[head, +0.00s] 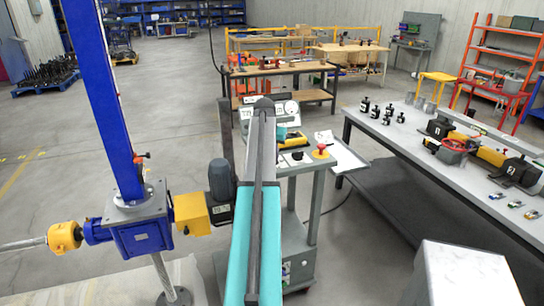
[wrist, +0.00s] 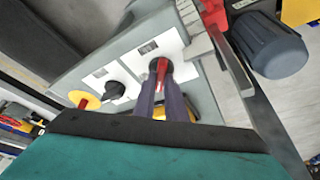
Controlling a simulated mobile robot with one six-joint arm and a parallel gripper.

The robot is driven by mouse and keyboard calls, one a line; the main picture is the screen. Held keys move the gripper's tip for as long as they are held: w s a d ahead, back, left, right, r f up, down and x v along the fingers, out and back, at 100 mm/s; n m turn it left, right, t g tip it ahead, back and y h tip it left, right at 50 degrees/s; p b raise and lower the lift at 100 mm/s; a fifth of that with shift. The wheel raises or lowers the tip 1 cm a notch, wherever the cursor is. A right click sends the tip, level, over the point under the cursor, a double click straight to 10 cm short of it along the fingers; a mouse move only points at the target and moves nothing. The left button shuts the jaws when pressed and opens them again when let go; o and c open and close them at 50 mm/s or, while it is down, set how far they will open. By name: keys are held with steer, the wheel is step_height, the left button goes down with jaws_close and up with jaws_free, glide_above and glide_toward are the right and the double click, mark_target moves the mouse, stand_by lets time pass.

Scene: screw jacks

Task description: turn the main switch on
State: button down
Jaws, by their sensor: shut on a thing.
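The main switch (wrist: 161,70) shows in the wrist view as a red handle on a dark round base, set on a white plate of the grey control panel (wrist: 130,65). Its handle points roughly up and down in that picture. My gripper (wrist: 161,84) has its two dark fingers closed around the lower part of the handle. In the head view my arm covers the switch and the fingers. The control cart (head: 308,185) shows there behind my arm.
A black knob (wrist: 115,90) and a yellow-backed stop button (wrist: 84,100) sit beside the switch. In the head view a blue screw jack with a motor (head: 220,180) stands left of my arm. A grey worktable (head: 440,165) stands on the right.

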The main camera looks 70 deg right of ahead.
steer(key=n, duration=0.1)
steer(key=n+t, duration=0.1)
steer(key=n, duration=0.2)
steer(key=shift+s+d+n+t, duration=0.15)
steer(key=shift+s+n+t, duration=0.15)
steer(key=shift+t, duration=0.1)
steer(key=shift+n+t+y, duration=0.4)
steer(key=shift+n+t, duration=0.1)
steer(key=shift+n, duration=1)
steer(key=c, duration=1.8)
jaws_free()
steer(key=shift+w, duration=0.1)
steer(key=shift+r, duration=0.15)
steer(key=b+v, duration=0.3)
steer(key=v, duration=1)
steer(key=shift+r, duration=0.25)
